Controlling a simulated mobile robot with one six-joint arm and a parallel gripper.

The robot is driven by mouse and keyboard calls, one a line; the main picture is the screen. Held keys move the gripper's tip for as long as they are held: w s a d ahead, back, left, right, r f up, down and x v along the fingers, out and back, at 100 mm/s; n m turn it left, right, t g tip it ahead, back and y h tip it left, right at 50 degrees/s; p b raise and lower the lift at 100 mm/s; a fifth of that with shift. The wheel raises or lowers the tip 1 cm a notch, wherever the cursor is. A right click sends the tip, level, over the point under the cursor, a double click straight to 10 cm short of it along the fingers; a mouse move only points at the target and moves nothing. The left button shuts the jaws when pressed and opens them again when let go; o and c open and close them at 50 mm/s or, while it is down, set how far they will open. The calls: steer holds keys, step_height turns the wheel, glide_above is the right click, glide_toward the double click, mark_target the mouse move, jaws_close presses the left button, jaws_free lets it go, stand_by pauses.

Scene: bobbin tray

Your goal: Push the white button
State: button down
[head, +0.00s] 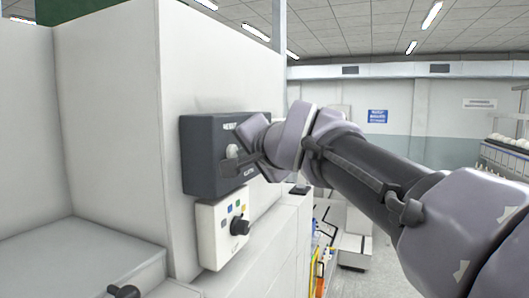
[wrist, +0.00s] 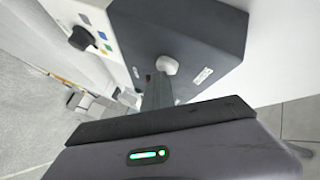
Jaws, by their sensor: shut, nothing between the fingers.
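The white button (wrist: 167,66) is a round knob on the front of a dark grey box (wrist: 205,40).
A white control box (head: 212,240) with a black knob (head: 240,225) and small coloured labels sits just below the dark box. A grey ledge (head: 70,262) lies at lower left. Open floor (wrist: 40,110) shows left in the wrist view.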

steer(key=shift+d, duration=0.1)
steer(key=shift+s+d+b, duration=0.3)
steer(key=shift+d+b, duration=0.4)
steer(key=shift+b, duration=0.1)
steer(key=d+b, duration=0.1)
steer(key=s+d+b, duration=0.1)
steer(key=d, duration=0.1)
steer(key=d+b, duration=0.1)
steer(key=shift+s+d, duration=0.35)
steer(key=shift+f, duration=0.15)
